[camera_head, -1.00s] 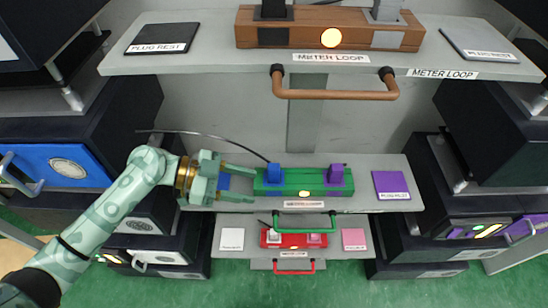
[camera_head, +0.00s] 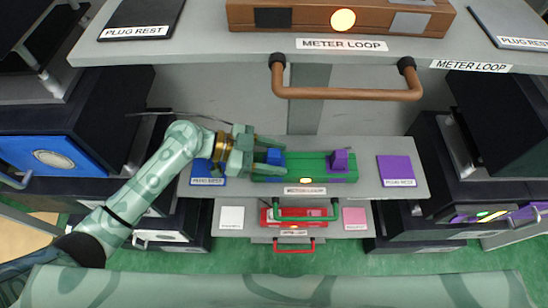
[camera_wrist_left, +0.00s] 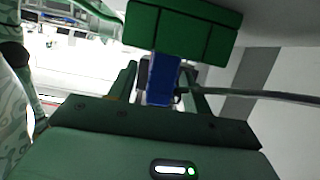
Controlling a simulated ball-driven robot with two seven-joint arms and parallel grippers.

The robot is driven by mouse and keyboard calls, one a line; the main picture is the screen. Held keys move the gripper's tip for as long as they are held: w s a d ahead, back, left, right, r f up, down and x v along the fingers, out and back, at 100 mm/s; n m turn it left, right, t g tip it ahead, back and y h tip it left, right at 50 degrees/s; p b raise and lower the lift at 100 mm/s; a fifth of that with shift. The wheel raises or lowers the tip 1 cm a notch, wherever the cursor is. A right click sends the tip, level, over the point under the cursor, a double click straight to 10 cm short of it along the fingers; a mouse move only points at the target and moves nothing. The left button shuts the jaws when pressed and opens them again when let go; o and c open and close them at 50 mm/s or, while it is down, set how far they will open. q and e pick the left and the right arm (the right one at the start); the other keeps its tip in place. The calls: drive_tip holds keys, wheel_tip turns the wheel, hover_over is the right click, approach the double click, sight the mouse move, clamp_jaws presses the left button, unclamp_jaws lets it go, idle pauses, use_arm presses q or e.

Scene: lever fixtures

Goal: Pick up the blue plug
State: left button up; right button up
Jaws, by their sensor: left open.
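The blue plug (camera_head: 274,157) sits at the left end of the green block (camera_head: 305,166) on the middle grey shelf. A purple plug (camera_head: 339,160) sits at the block's right end. My left gripper (camera_head: 278,156) is open, with its fingers reaching to the blue plug from the left. In the left wrist view, the blue plug (camera_wrist_left: 163,80) stands between the two open fingers (camera_wrist_left: 158,82), against the green block (camera_wrist_left: 185,28). I cannot tell whether the fingers touch it. My right gripper is not in view.
A blue plug rest (camera_head: 205,170) and a purple plug rest (camera_head: 396,168) lie on the same shelf. A brown handle (camera_head: 345,93) hangs from the upper shelf above. A red block (camera_head: 298,217) is on the lower shelf. Dark cabinets stand on both sides.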

use_arm(q)
clamp_jaws()
